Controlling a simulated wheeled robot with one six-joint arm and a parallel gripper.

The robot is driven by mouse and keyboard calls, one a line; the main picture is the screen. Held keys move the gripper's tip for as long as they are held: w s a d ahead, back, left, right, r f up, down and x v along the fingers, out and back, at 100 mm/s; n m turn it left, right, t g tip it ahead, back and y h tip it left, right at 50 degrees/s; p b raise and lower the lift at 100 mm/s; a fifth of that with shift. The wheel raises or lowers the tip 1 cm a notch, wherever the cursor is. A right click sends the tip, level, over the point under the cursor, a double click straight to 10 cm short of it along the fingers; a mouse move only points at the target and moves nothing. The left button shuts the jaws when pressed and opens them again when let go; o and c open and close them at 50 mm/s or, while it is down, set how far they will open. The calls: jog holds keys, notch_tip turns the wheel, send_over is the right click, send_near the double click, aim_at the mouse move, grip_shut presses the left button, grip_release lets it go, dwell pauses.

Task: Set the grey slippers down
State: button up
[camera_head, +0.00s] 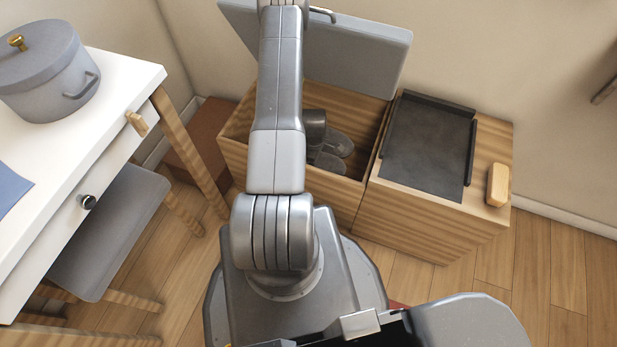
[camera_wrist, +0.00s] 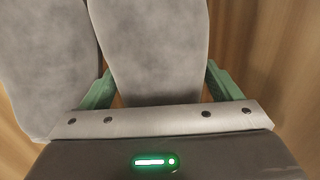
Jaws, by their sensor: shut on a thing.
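The grey slippers (camera_head: 337,141) are inside the open compartment of a wooden chest (camera_head: 345,198) in the head view, partly hidden by my arm. The wrist view shows both grey slippers (camera_wrist: 150,45) close up, side by side. My gripper (camera_wrist: 158,88) has its green fingers on either side of the right-hand slipper and is shut on it. The other slipper lies to its left, outside the fingers. In the head view my arm hides the fingers. I cannot tell whether the slippers touch the compartment floor.
The chest's grey padded lid (camera_head: 355,55) stands raised behind the compartment. A dark tray (camera_head: 428,148) and a yellowish block (camera_head: 498,185) rest on the chest's right top. A white table (camera_head: 110,100) with a grey pot (camera_head: 48,75) and a grey stool (camera_head: 115,235) stand left.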

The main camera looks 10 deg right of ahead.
notch_tip(320, 180, down, 19)
jog(key=b, duration=1)
jog(key=shift+r+b, duration=0.15)
jog(key=shift+b, duration=0.15)
jog(key=shift+f, duration=0.2)
jog(key=o, duration=1)
jog(key=shift+r, duration=0.1)
jog(key=shift+r, duration=0.15)
notch_tip(320, 180, up, 12)
jog(key=p, duration=0.4)
